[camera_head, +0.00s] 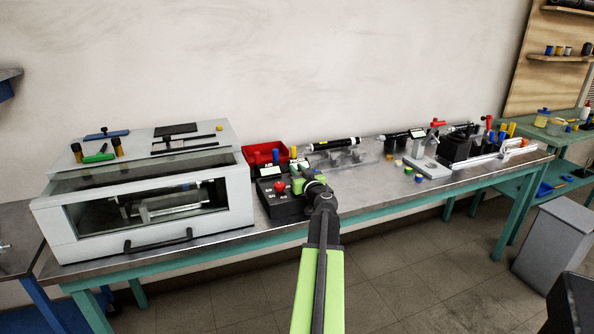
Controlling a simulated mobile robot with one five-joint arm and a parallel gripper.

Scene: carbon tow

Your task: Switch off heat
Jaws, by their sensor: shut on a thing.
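A black control box (273,205) stands on the bench just right of the white glass-fronted oven (145,225). It has a red mushroom button (280,187), pale round controls on its front and a small pale display (270,171). My gripper (298,184), green and black, reaches over the right side of the box, just right of the red button. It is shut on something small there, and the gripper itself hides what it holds. The oven's front window is closed, and a pale fixture shows inside. I cannot read the display.
A red bin (264,154) stands behind the control box. A black tube (333,144) lies on a stand behind my gripper. Small colored pots (408,171) and a grey fixture (430,155) stand farther right. The bench (375,190) is bare at its front.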

